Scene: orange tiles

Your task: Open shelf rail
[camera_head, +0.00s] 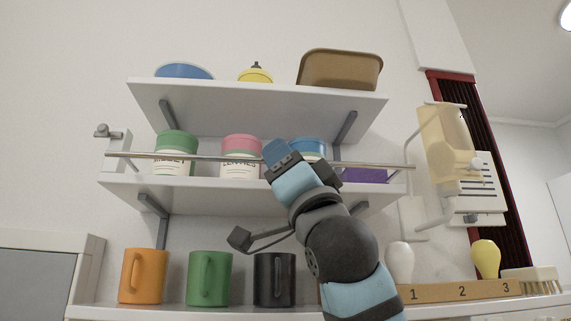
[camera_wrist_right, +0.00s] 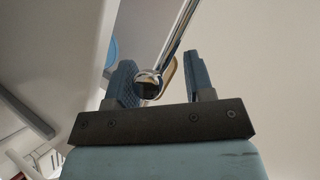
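The shelf rail (camera_head: 205,157) is a thin metal bar across the front of the middle shelf (camera_head: 235,198), in front of the tubs there. My right gripper (camera_head: 279,156) is raised at the rail, near its middle. In the right wrist view the rail (camera_wrist_right: 177,42) runs down between the two fingertips (camera_wrist_right: 160,80) of this gripper. The fingers stand apart, with a gap beside the bar, so the gripper is open around it and not clamped. The gripper hides part of the rail in the head view. My left gripper is not in view.
Tubs with green (camera_head: 176,141), pink (camera_head: 241,146) and blue (camera_head: 308,146) tops stand behind the rail. The upper shelf (camera_head: 250,97) is above. Orange (camera_head: 140,276), green (camera_head: 207,279) and dark (camera_head: 272,279) mugs stand below. A cream appliance (camera_head: 446,140) is at right.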

